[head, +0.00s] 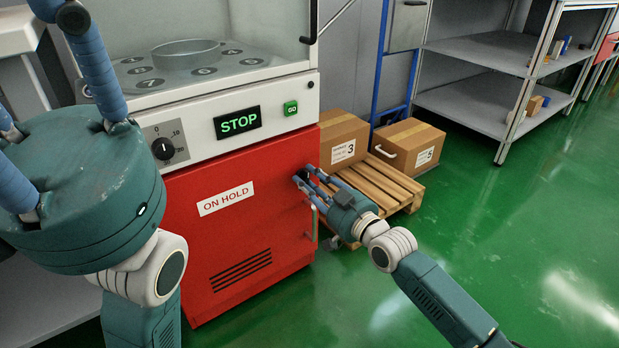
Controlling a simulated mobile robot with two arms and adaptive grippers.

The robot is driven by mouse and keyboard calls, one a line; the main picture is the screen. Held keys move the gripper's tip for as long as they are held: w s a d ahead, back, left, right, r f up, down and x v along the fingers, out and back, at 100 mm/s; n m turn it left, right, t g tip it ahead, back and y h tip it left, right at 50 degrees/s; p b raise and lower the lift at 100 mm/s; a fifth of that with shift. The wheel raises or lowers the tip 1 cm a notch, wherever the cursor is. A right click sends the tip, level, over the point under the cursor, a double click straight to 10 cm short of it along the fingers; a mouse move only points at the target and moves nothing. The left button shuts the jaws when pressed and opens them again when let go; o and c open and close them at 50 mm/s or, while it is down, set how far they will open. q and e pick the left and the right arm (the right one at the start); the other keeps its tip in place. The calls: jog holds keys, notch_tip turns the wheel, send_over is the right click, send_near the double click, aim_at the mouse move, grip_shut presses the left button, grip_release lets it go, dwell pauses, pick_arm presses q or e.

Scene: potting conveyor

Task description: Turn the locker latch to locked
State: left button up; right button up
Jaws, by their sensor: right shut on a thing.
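The locker is a cabinet with a red door (225,255) carrying a white "ON HOLD" label (225,198). A small dark latch (304,175) sits near the door's upper right edge. My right gripper (303,179) reaches it from the right and its fingers are shut on it. The fingers cover most of the latch, so I cannot tell which way it points. My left gripper (60,75) is large and close at the left, away from the door; its fingers point up and are partly cut off by the frame.
A vertical door handle (314,222) is just below my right gripper. A pallet (385,185) with boxes stands behind it. Green floor (500,240) is clear at right.

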jog(key=shift+w+d+f+n+p, duration=0.1)
jog(key=shift+w+d+n+p, duration=0.1)
jog(key=shift+d+n+p, duration=0.3)
jog(key=shift+a, duration=0.1)
jog(key=o, duration=1)
jog(key=shift+c, duration=0.2)
jog(key=shift+s+a, duration=0.1)
jog(key=shift+a, duration=0.1)
jog(key=v, duration=1.2)
